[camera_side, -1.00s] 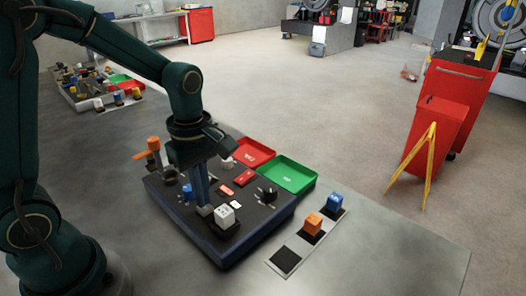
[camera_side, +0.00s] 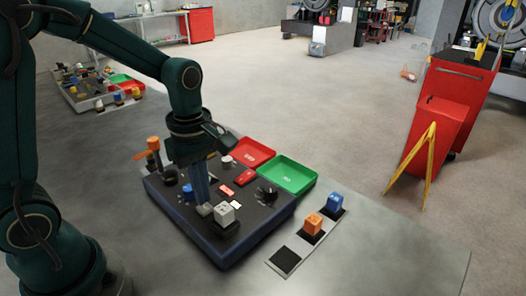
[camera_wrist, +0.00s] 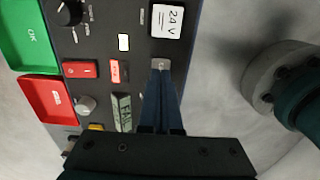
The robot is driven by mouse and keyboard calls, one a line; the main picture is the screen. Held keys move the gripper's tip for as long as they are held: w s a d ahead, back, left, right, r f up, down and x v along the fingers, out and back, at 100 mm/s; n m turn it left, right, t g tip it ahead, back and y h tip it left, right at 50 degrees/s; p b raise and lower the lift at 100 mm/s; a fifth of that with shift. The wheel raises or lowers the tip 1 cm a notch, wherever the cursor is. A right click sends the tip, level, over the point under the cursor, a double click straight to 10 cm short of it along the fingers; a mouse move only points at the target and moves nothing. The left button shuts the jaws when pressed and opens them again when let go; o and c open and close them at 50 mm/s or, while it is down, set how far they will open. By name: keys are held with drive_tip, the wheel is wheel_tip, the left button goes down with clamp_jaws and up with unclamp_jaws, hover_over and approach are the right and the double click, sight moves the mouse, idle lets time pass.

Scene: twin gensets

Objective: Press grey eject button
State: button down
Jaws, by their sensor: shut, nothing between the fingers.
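The grey eject button (camera_wrist: 160,63) is a small grey square on the dark panel, at my fingertips in the wrist view. In the side view it is the small grey block (camera_side: 205,210) beside the white 24 V cube. My gripper (camera_side: 204,204) points down onto the panel with its fingers together and nothing between them. In the wrist view the blue fingers (camera_wrist: 160,76) end at the button's near edge and seem to cover part of it. I cannot tell whether they touch it or whether it is pushed in.
The white 24 V cube (camera_wrist: 167,18) stands close to the button. Red (camera_side: 250,145) and green (camera_side: 312,181) trays adjoin the panel. Orange (camera_side: 313,222) and blue (camera_side: 334,202) blocks stand right.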

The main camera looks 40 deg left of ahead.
sight(204, 207)
wheel_tip(204, 207, up, 10)
drive_tip(key=shift+r, duration=0.25)
idle(0.9)
